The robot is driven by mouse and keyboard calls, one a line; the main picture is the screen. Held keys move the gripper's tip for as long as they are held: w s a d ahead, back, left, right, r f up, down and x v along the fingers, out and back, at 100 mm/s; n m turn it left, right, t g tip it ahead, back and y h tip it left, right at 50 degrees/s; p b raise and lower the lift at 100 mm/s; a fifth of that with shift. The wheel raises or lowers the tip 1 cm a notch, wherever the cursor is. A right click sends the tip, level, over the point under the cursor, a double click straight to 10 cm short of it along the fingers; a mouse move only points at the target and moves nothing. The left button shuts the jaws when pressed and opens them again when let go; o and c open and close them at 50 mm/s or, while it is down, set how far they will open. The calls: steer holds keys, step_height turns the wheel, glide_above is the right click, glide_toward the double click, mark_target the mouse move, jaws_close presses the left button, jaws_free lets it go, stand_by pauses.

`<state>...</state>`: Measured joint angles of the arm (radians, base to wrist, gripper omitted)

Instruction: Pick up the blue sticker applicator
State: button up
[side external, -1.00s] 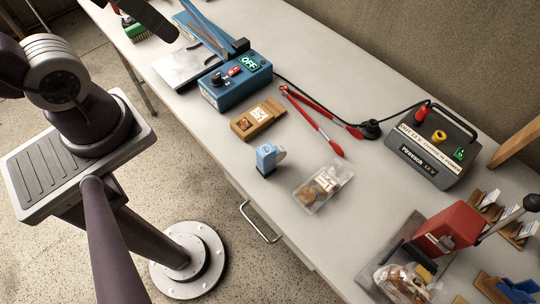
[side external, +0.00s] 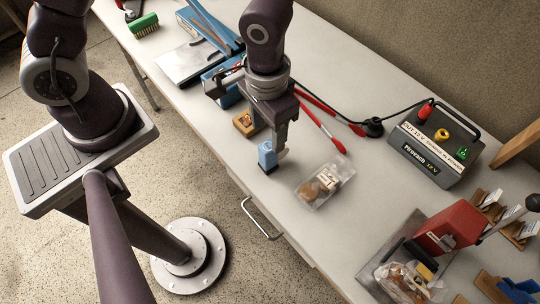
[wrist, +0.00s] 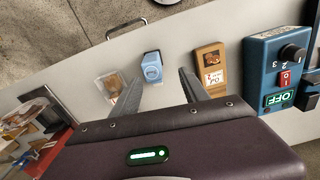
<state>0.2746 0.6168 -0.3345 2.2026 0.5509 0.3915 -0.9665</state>
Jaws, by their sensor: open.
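The blue sticker applicator (side external: 267,157) stands upright near the front edge of the table. It also shows in the wrist view (wrist: 152,66), ahead of and between my fingers. My gripper (side external: 281,148) is above and just behind the applicator in the side view, fingers pointing down, and partly overlaps it. In the wrist view my gripper (wrist: 158,88) has its two fingers wide apart with nothing between them. I cannot tell whether a finger touches the applicator.
A wooden block with a label (wrist: 210,66) stands close beside one finger. A clear bag of baked goods (side external: 325,183) lies on the other side.

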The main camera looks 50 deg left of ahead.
mark_target(270, 154)
steer(key=f, duration=0.5)
steer(key=d+f, duration=0.1)
steer(key=f, duration=0.1)
steer(key=shift+s+d+f, duration=0.1)
steer(key=shift+s+f, duration=0.15)
steer(key=shift+f, duration=0.1)
steer(key=shift+c, duration=0.4)
jaws_close()
